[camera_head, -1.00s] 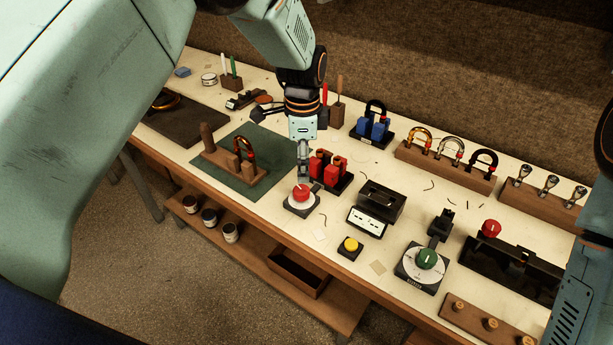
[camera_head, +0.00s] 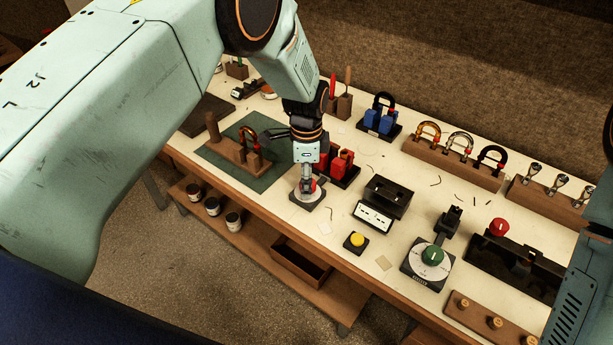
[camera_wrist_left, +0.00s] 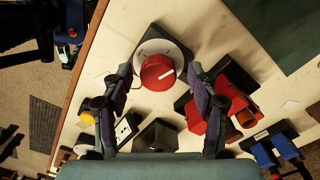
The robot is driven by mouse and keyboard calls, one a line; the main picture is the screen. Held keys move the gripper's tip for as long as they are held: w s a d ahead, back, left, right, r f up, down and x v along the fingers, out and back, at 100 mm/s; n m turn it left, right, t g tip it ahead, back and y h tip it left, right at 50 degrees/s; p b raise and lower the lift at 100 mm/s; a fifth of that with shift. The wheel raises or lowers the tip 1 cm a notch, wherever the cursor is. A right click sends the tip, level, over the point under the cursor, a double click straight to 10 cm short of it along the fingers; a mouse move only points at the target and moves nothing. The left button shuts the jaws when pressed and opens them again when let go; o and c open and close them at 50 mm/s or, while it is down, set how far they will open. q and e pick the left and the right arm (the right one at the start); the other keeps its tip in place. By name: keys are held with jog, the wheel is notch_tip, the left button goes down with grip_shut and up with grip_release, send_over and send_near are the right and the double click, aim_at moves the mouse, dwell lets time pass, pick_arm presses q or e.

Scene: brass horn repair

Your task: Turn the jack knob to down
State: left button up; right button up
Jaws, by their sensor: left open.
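A red knob (camera_wrist_left: 157,72) with a white pointer line sits on a round white dial (camera_wrist_left: 152,46) on a dark square base. In the wrist view the line points right and slightly down. In the head view the dial (camera_head: 299,198) shows at the bench's front edge, the knob mostly hidden behind my gripper. My left gripper (camera_head: 307,184) is open and points down over the red knob, one finger on each side; I cannot tell whether they touch it. A green knob (camera_head: 432,256) on another white dial stands further right. My right gripper is out of view.
Red clamp blocks (camera_head: 343,164) stand close behind the dial. A black box with a white front panel (camera_head: 373,216) and a yellow button (camera_head: 355,240) are to its right. A green mat with a wooden stand (camera_head: 240,158) lies to the left.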

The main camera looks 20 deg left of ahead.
pick_arm(q)
jog(key=shift+d, duration=0.15)
jog(key=shift+s+d+r, duration=0.2)
jog(key=c, duration=0.3)
jog(key=shift+w+a+f, duration=0.15)
jog(key=shift+a, duration=0.15)
jog(key=c, duration=0.5)
jog(key=shift+d, duration=0.1)
jog(key=c, duration=0.4)
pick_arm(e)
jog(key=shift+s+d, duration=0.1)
